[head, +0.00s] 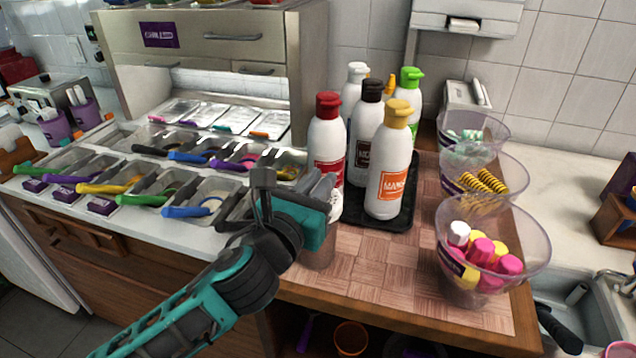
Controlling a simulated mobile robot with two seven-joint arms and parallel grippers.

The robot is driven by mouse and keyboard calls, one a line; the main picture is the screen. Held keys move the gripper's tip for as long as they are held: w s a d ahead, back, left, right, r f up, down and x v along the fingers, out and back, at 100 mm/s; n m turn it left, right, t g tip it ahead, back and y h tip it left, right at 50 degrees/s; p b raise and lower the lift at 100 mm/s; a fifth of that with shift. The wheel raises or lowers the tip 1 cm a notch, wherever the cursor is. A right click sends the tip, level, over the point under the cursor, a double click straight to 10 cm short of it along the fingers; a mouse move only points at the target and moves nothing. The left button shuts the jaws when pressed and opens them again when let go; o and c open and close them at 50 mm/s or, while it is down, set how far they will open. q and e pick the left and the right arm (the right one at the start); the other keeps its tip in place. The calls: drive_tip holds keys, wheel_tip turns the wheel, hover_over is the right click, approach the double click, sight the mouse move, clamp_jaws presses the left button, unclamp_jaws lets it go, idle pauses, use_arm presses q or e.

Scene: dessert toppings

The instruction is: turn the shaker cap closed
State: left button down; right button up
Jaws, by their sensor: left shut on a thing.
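My right gripper is out of view.
Several sauce bottles stand close behind on a black tray (372,221), the red-capped bottle (327,135) nearest. Clear bowls stand at the right, the front bowl (533,250) holding pink, yellow and white pieces. The wooden mat (385,262) is bare in front.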

use_arm(q)
drive_tip(key=m+g+h, duration=0.4)
drive_tip(key=h, duration=0.1)
drive_tip(key=shift+a+h, duration=0.1)
drive_tip(key=shift+h, duration=0.2)
drive_tip(key=m+g+h+b, duration=0.1)
drive_tip(key=m+g+h, duration=0.1)
drive_tip(key=m+g, duration=0.1)
drive_tip(key=shift+f, duration=0.1)
drive_tip(key=m+g+h+b, duration=0.1)
drive_tip(key=g+b, duration=0.1)
drive_tip(key=m+g+b, duration=0.2)
drive_tip(key=g, duration=0.1)
drive_tip(key=m+g+h+b, duration=0.1)
drive_tip(key=g+b, duration=0.1)
drive_tip(key=shift+d+f+m+h, duration=0.2)
drive_tip(key=shift+f+m+h, duration=0.1)
drive_tip(key=shift+f, duration=0.1)
drive_tip(key=g+b, duration=0.1)
drive_tip(key=m+g+b, duration=0.1)
drive_tip(key=b, duration=0.1)
drive_tip(key=shift+s+r+g, duration=0.15)
drive_tip(key=shift+g, duration=0.15)
drive_tip(key=shift+r+m+g, duration=0.15)
drive_tip(key=shift+m+g, duration=0.15)
drive_tip(key=shift+m, duration=0.1)
drive_tip(key=shift+r, duration=0.2)
drive_tip(key=c, duration=1.2)
unclamp_jaws()
drive_tip(key=shift+o, duration=0.2)
